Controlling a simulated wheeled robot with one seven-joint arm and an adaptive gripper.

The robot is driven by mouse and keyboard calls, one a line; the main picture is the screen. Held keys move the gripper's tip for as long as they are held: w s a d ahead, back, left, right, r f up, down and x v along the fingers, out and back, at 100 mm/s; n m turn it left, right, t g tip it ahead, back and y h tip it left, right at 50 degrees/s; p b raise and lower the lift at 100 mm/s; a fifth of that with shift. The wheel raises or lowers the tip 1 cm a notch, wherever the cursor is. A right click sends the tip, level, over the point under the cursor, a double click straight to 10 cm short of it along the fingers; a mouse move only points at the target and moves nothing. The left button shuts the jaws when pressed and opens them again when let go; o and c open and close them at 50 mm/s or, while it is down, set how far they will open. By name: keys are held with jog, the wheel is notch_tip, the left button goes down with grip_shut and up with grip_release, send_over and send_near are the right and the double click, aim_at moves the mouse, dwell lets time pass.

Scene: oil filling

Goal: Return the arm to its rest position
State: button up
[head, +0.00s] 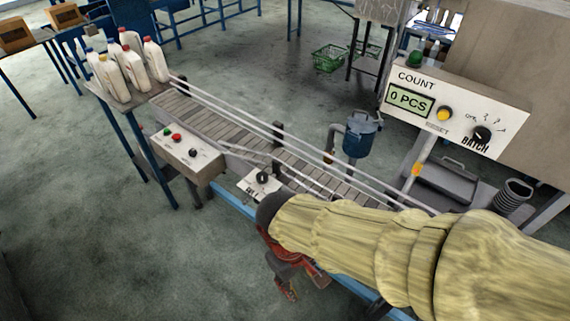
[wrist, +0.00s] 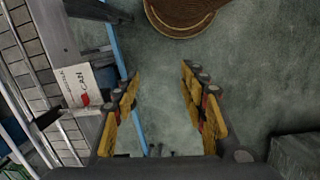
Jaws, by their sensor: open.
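My arm (head: 400,245) reaches in from the right of the head view, in a pale yellow sleeve, over the near end of the conveyor. My gripper (head: 290,285) hangs at its end beside the conveyor's near side, partly hidden by the sleeve. In the wrist view my gripper (wrist: 160,88) is open, with yellow-padded fingers wide apart and only floor between them. It holds nothing.
The conveyor (head: 235,135) runs diagonally, with a control box (head: 190,150) on its near side. Several bottles (head: 130,62) stand on a table at its far end. A count panel (head: 450,110) stands right. In the wrist view, a round brown object (wrist: 180,18) is ahead.

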jog(key=w+d+r+m+t+y, duration=0.1)
jog(key=d+r+m+t, duration=0.4)
jog(key=d+r, duration=1)
jog(key=w+m, duration=0.1)
jog(key=m, duration=0.2)
jog(key=shift+w+d+m+t+y, duration=0.25)
jog(key=shift+d+m+t+y, duration=0.05)
jog(key=shift+t, duration=0.1)
jog(key=shift+c, duration=1.3)
